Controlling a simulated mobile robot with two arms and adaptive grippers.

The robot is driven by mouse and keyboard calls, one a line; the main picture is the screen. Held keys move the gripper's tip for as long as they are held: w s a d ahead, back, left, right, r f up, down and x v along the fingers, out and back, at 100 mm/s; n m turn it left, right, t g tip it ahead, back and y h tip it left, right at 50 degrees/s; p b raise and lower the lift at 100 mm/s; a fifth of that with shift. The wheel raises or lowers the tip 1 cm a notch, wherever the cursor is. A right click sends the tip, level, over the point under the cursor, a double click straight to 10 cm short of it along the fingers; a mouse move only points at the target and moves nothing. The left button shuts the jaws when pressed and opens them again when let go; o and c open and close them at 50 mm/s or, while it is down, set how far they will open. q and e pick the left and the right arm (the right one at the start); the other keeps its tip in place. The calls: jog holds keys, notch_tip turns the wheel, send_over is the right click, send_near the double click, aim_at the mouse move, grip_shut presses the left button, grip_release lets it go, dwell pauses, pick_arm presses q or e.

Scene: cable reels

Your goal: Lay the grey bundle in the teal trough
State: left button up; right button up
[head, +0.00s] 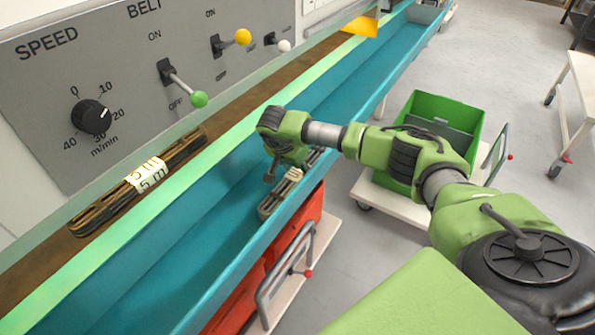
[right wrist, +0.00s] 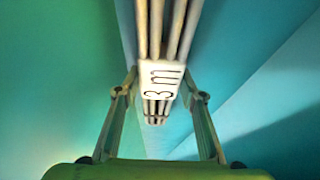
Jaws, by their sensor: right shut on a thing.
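The grey bundle (head: 277,203) is a long bunch of pale grey strands, held by my right gripper (head: 281,172). In the head view it lines up with the teal trough (head: 172,262), over its near side, running along its length. My gripper and wrist hide its middle. In the right wrist view the bundle (right wrist: 157,28) passes between the two fingers (right wrist: 161,82), with a white "3 m" label and teal surfaces around it. I cannot tell whether it touches the trough floor. My left gripper is not in view.
A brown bundle (head: 105,207) labelled "5 m" lies on the brown belt (head: 42,270) behind the trough. A grey control panel (head: 130,75) with levers stands behind. A red crate (head: 300,225) and a green crate (head: 478,115) stand on trolleys on the near side.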

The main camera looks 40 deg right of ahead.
jog(key=shift+r, duration=0.1)
jog(key=o, duration=1.5)
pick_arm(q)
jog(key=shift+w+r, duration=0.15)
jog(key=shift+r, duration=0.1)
pick_arm(e)
jog(key=shift+r, duration=0.2)
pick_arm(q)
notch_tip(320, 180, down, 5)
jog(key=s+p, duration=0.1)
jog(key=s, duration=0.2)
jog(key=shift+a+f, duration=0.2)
pick_arm(e)
jog(key=v, duration=1.1)
jog(key=shift+a+r, duration=0.2)
jog(key=shift+r, duration=0.15)
pick_arm(q)
jog(key=shift+p, duration=0.3)
